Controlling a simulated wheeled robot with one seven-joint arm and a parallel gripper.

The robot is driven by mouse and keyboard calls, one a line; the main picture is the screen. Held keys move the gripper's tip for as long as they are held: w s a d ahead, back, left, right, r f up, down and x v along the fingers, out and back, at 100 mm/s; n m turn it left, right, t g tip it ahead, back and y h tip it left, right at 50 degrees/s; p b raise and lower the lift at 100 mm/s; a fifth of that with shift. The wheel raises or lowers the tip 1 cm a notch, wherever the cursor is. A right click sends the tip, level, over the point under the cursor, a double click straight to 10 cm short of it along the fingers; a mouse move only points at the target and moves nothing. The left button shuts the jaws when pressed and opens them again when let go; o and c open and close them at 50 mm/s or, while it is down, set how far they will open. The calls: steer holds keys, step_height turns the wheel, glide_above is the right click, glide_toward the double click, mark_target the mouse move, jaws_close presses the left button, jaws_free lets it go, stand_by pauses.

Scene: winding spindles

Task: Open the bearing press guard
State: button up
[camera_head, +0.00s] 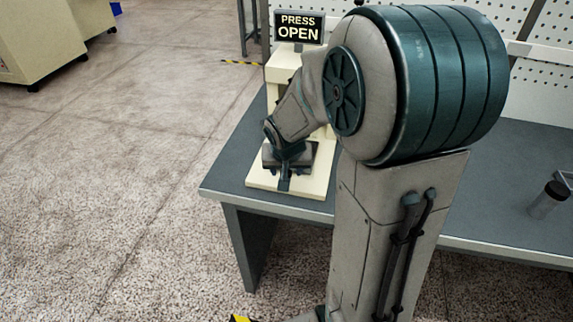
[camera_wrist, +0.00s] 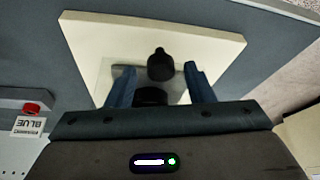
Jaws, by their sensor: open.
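The bearing press (camera_head: 279,75) is a cream machine at the left end of the bench, and its sign (camera_head: 299,27) reads "PRESS OPEN". Its cream base plate (camera_head: 262,181) also shows in the wrist view (camera_wrist: 215,45). My gripper (camera_head: 284,184) is low over the base plate. In the wrist view its two fingers are apart, with a black knob-like part (camera_wrist: 160,64) between them near the tips. I cannot tell whether they touch it. A dark round part (camera_wrist: 150,96) lies closer in. A pale, possibly see-through pane shows around the fingers; my arm hides much of the press.
The grey bench (camera_head: 232,163) runs to the right, where a clear container with a black top (camera_head: 548,200) stands. A white pegboard is behind. In the wrist view, a red button (camera_wrist: 32,108) sits beside a label reading "BLUE" at the left. Floor lies open to the left.

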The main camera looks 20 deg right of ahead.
steer(key=p+v, duration=0.1)
steer(key=v, duration=1.2)
steer(key=shift+s+r, duration=0.2)
steer(key=shift+r, duration=0.15)
steer(key=shift+a, duration=0.15)
steer(key=s+a+f+n, duration=0.1)
steer(key=s, duration=0.5)
steer(key=s+a+f+n+g+y, duration=0.1)
steer(key=s+a+f+n, duration=0.1)
steer(key=s, duration=0.5)
steer(key=shift+a+f+n, duration=0.15)
steer(key=shift+a+n, duration=0.05)
steer(key=shift+n, duration=0.1)
